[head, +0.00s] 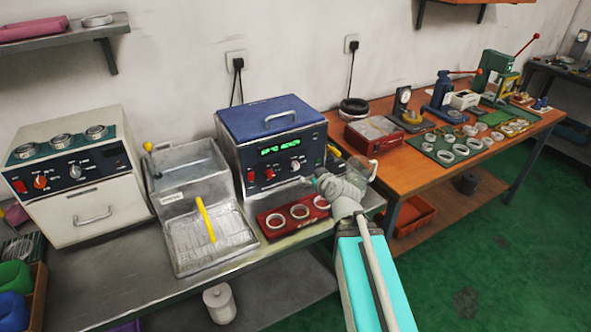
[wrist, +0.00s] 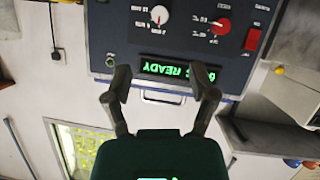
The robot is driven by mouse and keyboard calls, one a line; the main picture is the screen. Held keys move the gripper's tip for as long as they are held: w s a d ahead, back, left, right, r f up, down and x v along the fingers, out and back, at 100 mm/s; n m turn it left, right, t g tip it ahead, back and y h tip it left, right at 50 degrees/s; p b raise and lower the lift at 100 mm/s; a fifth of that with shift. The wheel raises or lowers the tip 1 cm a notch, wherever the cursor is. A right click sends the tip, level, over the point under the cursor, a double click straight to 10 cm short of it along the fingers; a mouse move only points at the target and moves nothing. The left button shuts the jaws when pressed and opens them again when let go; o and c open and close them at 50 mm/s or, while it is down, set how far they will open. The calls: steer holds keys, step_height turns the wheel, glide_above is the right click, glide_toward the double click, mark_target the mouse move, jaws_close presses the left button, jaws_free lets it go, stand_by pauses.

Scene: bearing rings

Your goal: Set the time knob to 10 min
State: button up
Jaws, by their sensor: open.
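The blue-lidded machine (head: 272,135) stands mid-bench in the head view. Its front panel has a lit green display (wrist: 178,71), which reads as READY upside down in the wrist view. A white knob (wrist: 160,14) and a red knob (wrist: 221,26) sit on that panel; the white one also shows in the head view (head: 295,166). The small scale print is too blurred to tell which is the time knob or its setting. My gripper (wrist: 162,86) is open and empty, its fingers apart, in front of the panel and touching neither knob.
A red rocker switch (wrist: 252,39) is beside the red knob. A red tray of rings (head: 299,213) lies in front of the machine. A metal basin with a yellow handle (head: 206,220) is at its left. A cream machine (head: 80,210) with its own knobs stands further left.

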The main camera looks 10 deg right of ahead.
mark_target(297, 166)
steer(key=b+x, duration=0.5)
steer(key=x, duration=0.9)
steer(key=shift+s, duration=0.1)
stand_by(0.3)
steer(key=shift+a, duration=0.1)
jaws_close()
